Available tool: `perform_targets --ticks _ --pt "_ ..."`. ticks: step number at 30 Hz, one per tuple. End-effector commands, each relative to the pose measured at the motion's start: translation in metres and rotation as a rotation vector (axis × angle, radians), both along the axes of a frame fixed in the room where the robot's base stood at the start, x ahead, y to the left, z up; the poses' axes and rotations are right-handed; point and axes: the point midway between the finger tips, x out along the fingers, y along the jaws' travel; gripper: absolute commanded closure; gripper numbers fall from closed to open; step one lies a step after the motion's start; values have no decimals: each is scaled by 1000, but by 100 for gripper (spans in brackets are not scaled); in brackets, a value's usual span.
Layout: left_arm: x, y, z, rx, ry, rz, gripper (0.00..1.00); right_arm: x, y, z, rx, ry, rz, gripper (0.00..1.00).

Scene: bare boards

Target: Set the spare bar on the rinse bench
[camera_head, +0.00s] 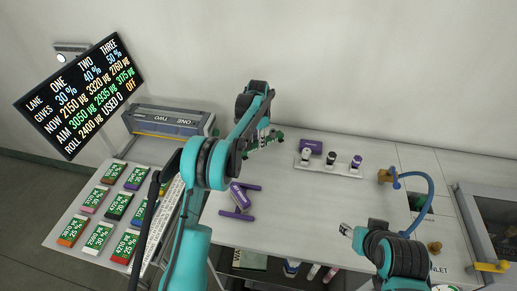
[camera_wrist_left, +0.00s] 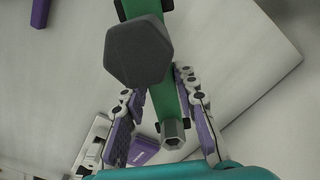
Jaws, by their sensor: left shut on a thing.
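My left gripper (camera_head: 262,141) is out over the back middle of the white bench (camera_head: 290,215), partly hidden by its own arm. In the left wrist view its two fingers lie on either side of a green bar (camera_wrist_left: 184,100) with dark grey hexagonal knobs. The gripper is shut on this bar; the larger knob hides part of it. Only a little of the green bar (camera_head: 273,136) shows in the head view. I cannot tell whether it touches the surface below. My right gripper (camera_head: 347,231) is over the bench's front right; its jaw gap is too small to read.
Purple bars with a purple cylinder (camera_head: 237,194) lie mid-bench. Several labelled cards (camera_head: 98,238) lie left. A blue hose (camera_head: 427,195) arches at right. The bench middle has free room.

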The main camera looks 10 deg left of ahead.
Motion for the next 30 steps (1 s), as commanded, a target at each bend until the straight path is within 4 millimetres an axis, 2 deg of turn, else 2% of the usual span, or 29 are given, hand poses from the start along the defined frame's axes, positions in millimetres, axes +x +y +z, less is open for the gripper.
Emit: perform_targets --ticks 8,19,20,22,30 --pt "0 0 -37 0 0 0 100 0 0 -9 0 0 0 50" --pt "0 -1 -41 0 0 0 100 0 0 -12 0 0 0 50" --pt "0 -1 -42 0 0 0 69 0 0 -12 0 0 0 50" --pt "0 -1 -41 0 0 0 51 0 0 -11 0 0 0 50" --pt "0 -1 -40 0 0 0 51 0 0 -11 0 0 0 50"
